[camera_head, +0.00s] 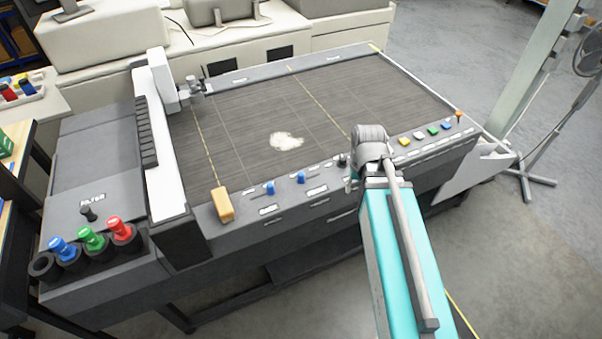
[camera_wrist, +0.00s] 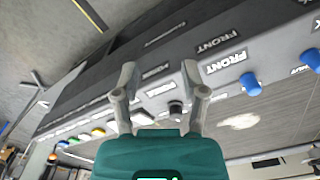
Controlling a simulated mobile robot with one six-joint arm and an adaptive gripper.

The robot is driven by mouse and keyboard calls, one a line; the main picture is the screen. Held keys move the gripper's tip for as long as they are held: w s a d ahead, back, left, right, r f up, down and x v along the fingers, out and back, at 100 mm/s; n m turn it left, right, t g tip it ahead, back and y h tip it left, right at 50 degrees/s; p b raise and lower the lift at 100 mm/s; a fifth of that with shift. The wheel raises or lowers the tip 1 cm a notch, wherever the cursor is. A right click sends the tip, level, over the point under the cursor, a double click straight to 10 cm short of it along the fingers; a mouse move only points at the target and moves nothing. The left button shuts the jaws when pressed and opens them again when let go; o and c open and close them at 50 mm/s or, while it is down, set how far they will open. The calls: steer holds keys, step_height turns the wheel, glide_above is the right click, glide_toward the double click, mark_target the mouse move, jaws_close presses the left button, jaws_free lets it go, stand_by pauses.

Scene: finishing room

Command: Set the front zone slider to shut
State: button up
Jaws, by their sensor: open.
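Two blue sliders sit on the table's front control panel. The right one in the head view (camera_head: 301,177) also shows in the wrist view (camera_wrist: 250,84), beside a label reading FRONT (camera_wrist: 225,63). The other blue slider (camera_head: 270,188) is farther left in the head view and at the wrist view's right edge (camera_wrist: 311,60). My gripper (camera_wrist: 159,68) is open and empty, with its fingers over the panel around the black knob's area, to the right of both sliders in the head view. In the head view my arm hides most of the fingers.
A black knob (camera_wrist: 176,108) stands between my gripper and the FRONT slider. Several coloured buttons (camera_head: 419,136) line the panel's right part. A yellow block (camera_head: 222,204) is at its left end. The dark cutting bed (camera_head: 240,125) holds a white patch (camera_head: 286,141).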

steer(key=shift+o, duration=0.4)
steer(key=w+a+r+m+p, duration=0.1)
steer(key=w+a+r+p, duration=0.2)
steer(key=w+a, duration=0.5)
steer(key=shift+a+r+m, duration=0.3)
steer(key=shift+a+r, duration=0.15)
steer(key=shift+a, duration=0.1)
steer(key=r+m+p, duration=0.2)
glide_above(301, 173)
steer(key=shift+f, duration=0.1)
steer(key=shift+f, duration=0.15)
step_height(301, 173, down, 14)
steer(key=b, duration=1.3)
steer(key=shift+r+b, duration=0.25)
steer(key=shift+b, duration=0.1)
steer(key=shift+n, duration=0.3)
jaws_close()
